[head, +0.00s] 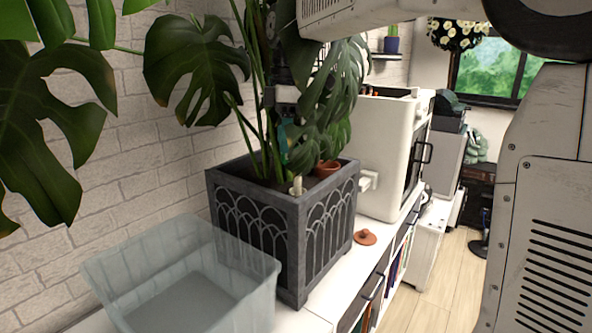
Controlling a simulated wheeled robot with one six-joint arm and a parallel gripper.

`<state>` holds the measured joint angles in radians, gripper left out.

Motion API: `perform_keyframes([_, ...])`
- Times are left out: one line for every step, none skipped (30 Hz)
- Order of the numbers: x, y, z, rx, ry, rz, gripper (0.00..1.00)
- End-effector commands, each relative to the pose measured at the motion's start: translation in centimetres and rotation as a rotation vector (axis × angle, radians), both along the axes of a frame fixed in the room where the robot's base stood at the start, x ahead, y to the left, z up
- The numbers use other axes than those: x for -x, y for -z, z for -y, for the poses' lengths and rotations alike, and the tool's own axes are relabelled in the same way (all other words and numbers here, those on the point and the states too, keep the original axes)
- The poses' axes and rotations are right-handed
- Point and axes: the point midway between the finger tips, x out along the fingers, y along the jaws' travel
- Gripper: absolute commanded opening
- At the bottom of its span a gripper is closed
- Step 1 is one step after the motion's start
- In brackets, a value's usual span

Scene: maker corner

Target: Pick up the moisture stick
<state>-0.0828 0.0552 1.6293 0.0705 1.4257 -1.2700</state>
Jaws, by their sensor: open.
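A small pale upright piece (297,186) stands in the soil at the front corner of the dark grey planter (255,215). It looks like the top of the moisture stick; its lower part is hidden in the soil. What looks like my gripper (287,135) hangs among the monstera stems above the planter, partly covered by leaves. It is open, above the pale piece and apart from it. I see nothing held, though leaves hide part of the jaws.
Monstera leaves (196,70) crowd the space around the arm. A small terracotta pot (327,168) sits at the planter's back right. A translucent bin (180,275) stands in front, a terracotta lid (365,237) lies on the white cabinet top, and a white machine (380,150) stands behind.

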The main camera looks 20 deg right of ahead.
Motion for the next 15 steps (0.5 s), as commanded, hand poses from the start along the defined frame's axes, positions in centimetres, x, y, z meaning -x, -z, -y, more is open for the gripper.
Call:
perform_keyframes([-1.1,0.1,0.0,0.004,-0.038,-0.002,0.45])
perform_keyframes([-1.6,0.4,0.8,0.023,-0.05,-0.008,0.45])
perform_keyframes([-2.0,0.5,1.5,0.041,-0.068,-0.012,0.45])
perform_keyframes([-2.3,0.6,1.8,0.051,-0.079,-0.015,0.45])
perform_keyframes([-2.5,0.7,2.1,0.057,-0.088,-0.018,0.45])
perform_keyframes([-2.7,1.0,2.3,0.066,-0.097,-0.022,0.45])
perform_keyframes([-2.8,1.2,2.4,0.07,-0.102,-0.022,0.45])
perform_keyframes([-2.8,1.4,2.5,0.072,-0.106,-0.024,0.45])
perform_keyframes([-2.9,1.8,2.6,0.074,-0.108,-0.024,0.45])
perform_keyframes([-2.8,2.1,2.6,0.074,-0.108,-0.024,0.45])
perform_keyframes([-2.8,2.5,2.6,0.074,-0.108,-0.025,0.45])
perform_keyframes([-2.8,3.0,2.6,0.074,-0.108,-0.024,0.45])
perform_keyframes([-2.8,3.3,2.6,0.074,-0.108,-0.024,0.45])
perform_keyframes([-2.7,3.6,2.6,0.074,-0.107,-0.024,0.45])
perform_keyframes([-2.7,4.1,2.6,0.074,-0.107,-0.025,0.45])
